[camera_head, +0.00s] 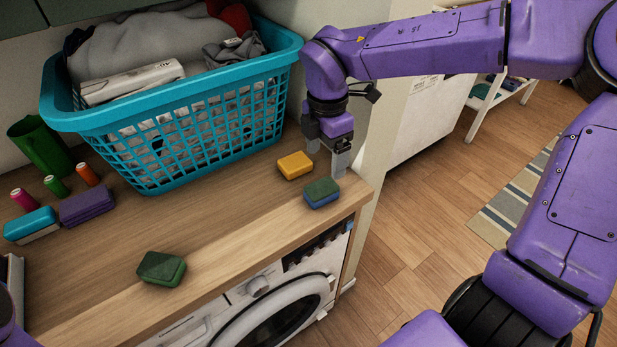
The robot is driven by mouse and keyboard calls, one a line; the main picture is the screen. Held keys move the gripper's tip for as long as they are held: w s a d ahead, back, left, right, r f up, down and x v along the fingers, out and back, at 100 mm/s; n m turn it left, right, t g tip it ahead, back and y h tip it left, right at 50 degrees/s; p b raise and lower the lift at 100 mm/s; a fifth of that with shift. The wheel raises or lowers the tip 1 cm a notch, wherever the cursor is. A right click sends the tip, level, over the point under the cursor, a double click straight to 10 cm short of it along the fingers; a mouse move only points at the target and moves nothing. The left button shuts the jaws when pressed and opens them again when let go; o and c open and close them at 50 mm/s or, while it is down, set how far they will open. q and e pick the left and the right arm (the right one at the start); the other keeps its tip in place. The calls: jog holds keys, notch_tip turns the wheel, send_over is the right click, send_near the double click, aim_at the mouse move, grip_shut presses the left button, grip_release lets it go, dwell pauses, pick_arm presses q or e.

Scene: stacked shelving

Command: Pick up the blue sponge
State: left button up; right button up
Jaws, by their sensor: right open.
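The blue sponge (322,195) lies on the wooden counter (225,225) near its right front corner, with a dark green scouring side on top and blue below. My right gripper (326,158) is open and points down just behind the blue sponge, with nothing between its fingers. One fingertip overlaps the area beside the yellow sponge (295,165); whether it touches anything is not clear. A sliver of my purple left arm shows at the lower left edge; its gripper does not show.
A turquoise laundry basket (190,120) full of clothes stands behind. A green sponge (161,268) lies at the front. A washing machine (285,300) is below the counter.

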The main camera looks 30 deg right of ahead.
aim_at(321, 188)
jog(key=f, duration=0.3)
jog(key=shift+s+a+f+p, duration=0.15)
jog(key=shift+s+f+p, duration=0.15)
jog(key=shift+f, duration=0.05)
jog(key=f, duration=0.2)
jog(key=w+f+p, duration=0.1)
jog(key=f, duration=0.2)
jog(key=shift+w+f+p, duration=0.15)
jog(key=shift+p, duration=0.15)
jog(key=shift+f, duration=0.4)
jog(key=c, duration=1.1)
